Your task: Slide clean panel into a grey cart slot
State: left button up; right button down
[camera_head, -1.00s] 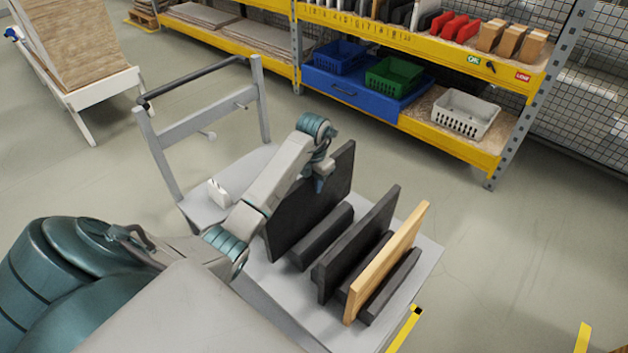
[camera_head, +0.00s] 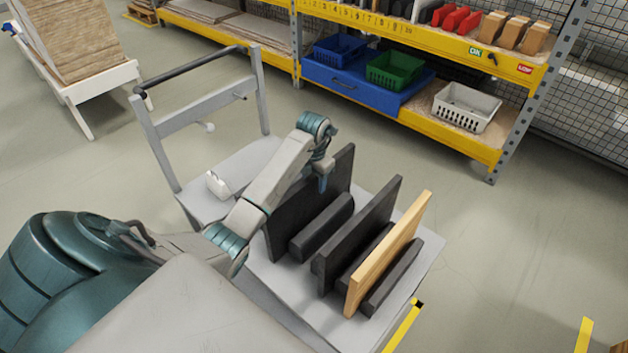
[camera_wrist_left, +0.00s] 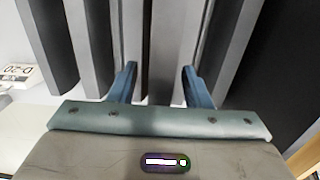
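The grey cart (camera_head: 268,277) holds upright panels between low dark divider bars. A tall dark panel (camera_head: 287,222) stands at the left of the row, a second dark panel (camera_head: 358,235) in the middle, and a light wood panel (camera_head: 388,252) towards the right. My left gripper (camera_head: 325,178) is at the upper part of the left dark panel. Which panel is the clean one cannot be told. My right gripper is not visible.
A white labelled box (camera_wrist_left: 18,75) lies beside the panels in the left wrist view. The cart's handle frame (camera_head: 205,105) rises at the far left. A yellow rack (camera_head: 445,140) with bins stands behind.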

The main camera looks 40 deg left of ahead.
pick_arm(q)
jog(key=shift+f, duration=0.15)
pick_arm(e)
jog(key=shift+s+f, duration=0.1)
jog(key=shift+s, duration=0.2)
pick_arm(q)
jog(key=shift+r, duration=0.2)
notch_tip(320, 180, up, 5)
jog(key=shift+f+b, duration=0.2)
jog(key=shift+b, duration=0.3)
notch_tip(320, 180, up, 5)
jog(key=p, duration=0.3)
jog(key=shift+f+p, duration=0.1)
jog(key=shift+p, duration=0.25)
jog(key=shift+s+r+p, duration=0.1)
jog(key=shift+r+p, duration=0.5)
jog(key=shift+p, duration=0.05)
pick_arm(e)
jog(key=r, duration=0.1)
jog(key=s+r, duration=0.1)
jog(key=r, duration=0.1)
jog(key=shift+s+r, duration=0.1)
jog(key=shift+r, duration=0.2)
